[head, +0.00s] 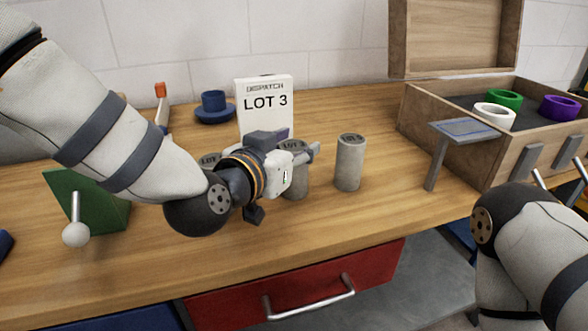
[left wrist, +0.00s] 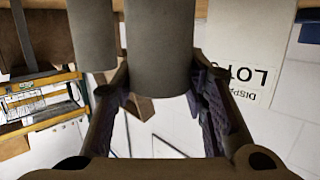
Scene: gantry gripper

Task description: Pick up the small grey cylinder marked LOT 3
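Several small grey cylinders stand upright on the bench in the head view: a left one (head: 209,160) mostly behind my arm, a middle one (head: 297,185) partly behind my gripper, and a right one (head: 350,165) in the clear. Their tops carry LOT marks; I cannot read the numbers. My left gripper (head: 304,158) is at the middle cylinder. In the left wrist view, that cylinder (left wrist: 158,45) lies between the two fingers (left wrist: 160,75), close to both; whether they press on it is unclear. My right gripper is not in view.
A white sign (head: 265,101) reading DISPATCH LOT 3 stands behind the middle cylinder. Another cylinder (left wrist: 92,35) is close beside the fingers. A small stand (head: 462,130) and an open wooden box (head: 455,145) with rings are at right. A green block (head: 95,205) is at left.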

